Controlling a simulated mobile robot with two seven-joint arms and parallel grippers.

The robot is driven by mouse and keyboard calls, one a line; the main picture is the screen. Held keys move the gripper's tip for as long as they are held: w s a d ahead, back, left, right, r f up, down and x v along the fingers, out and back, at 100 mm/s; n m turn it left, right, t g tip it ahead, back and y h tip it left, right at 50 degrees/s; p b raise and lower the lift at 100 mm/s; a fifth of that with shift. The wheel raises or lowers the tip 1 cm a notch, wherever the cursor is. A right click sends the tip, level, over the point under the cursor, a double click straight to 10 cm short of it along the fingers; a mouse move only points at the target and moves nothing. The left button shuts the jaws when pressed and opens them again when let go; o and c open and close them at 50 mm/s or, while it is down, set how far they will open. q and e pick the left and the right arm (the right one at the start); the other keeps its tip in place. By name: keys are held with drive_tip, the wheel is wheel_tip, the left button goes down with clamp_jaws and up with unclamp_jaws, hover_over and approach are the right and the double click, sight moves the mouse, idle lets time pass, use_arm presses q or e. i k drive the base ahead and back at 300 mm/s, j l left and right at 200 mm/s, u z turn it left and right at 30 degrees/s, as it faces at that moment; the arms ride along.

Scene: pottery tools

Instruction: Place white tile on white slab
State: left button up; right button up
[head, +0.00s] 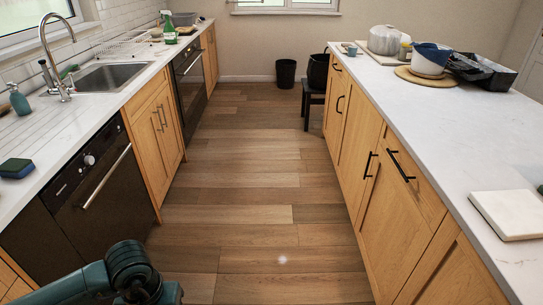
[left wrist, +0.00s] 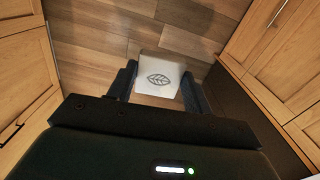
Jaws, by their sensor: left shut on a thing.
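The white tile (left wrist: 158,75), marked with a dark leaf design, shows in the left wrist view. My left gripper (left wrist: 159,84) is shut on it, with one dark finger at each side. The tile is held in the air above the wooden floor, between cabinet fronts. The white slab (head: 510,213) lies flat on the right counter near the right edge of the head view, and its top looks bare. Part of my left arm shows at the bottom left of the head view, but its gripper and the tile are out of that picture. My right gripper is in neither view.
The left counter holds a sink (head: 110,76) and a sponge (head: 16,168). The floor between is open.

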sight(518, 209)
drive_tip(key=i+z, duration=0.15)
drive_tip(key=i, duration=1.2)
drive_tip(key=i+u, duration=0.25)
drive_tip(key=i, duration=0.3)
drive_tip(key=i+l+u, duration=0.25)
drive_tip(key=i, duration=0.25)
drive_tip(key=u, duration=6)
